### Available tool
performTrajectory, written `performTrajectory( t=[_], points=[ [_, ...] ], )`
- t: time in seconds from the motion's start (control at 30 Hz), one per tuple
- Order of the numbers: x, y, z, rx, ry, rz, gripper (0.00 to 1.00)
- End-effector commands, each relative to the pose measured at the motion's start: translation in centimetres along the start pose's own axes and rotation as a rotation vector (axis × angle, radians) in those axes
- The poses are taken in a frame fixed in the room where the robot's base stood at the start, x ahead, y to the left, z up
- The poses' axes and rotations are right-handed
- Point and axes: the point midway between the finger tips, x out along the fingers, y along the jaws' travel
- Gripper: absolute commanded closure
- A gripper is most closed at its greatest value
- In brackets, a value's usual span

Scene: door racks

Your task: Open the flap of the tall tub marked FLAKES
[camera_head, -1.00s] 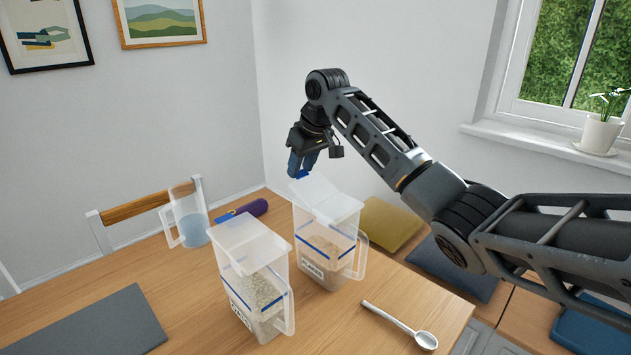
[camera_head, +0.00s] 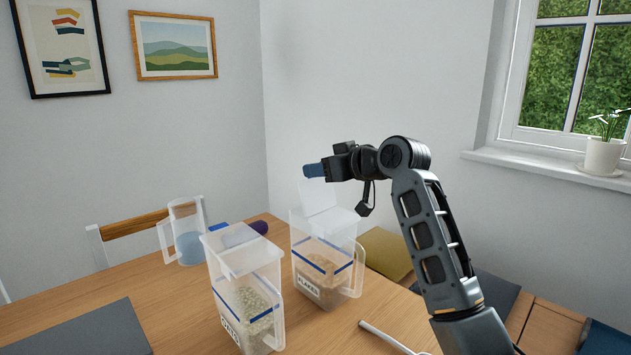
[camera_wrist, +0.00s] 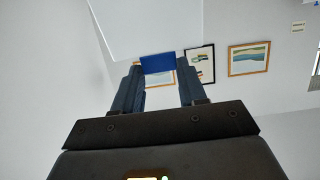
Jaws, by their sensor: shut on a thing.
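The tall clear tub marked FLAKES (camera_head: 325,258) stands on the table, with a blue band and tan contents; its label (camera_head: 308,288) faces front. Its translucent flap (camera_head: 318,197) stands up steeply from the lid, nearly upright. My gripper (camera_head: 309,170) is above the tub at the flap's top edge, its fingers pointing left. In the wrist view the blue tab (camera_wrist: 158,64) on the flap's edge (camera_wrist: 140,25) sits between the fingers of my gripper (camera_wrist: 160,80), which is shut on it.
A second clear tub (camera_head: 240,265) with pale contents stands close at left, its flap down. A spoon handle (camera_head: 385,338) lies at front right. A grey mat (camera_head: 85,335) lies at left.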

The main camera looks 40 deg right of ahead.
Motion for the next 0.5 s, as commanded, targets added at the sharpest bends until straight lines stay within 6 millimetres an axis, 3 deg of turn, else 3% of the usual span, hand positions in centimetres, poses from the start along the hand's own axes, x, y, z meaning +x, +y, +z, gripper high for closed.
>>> performTrajectory(
  t=[0.03, 0.5],
  points=[
    [-0.1, -0.1, 0.8, 0.001, 0.021, -0.002, 1.00],
    [-1.2, -0.1, 0.7, 0.002, 0.125, -0.002, 1.00]
  ],
)
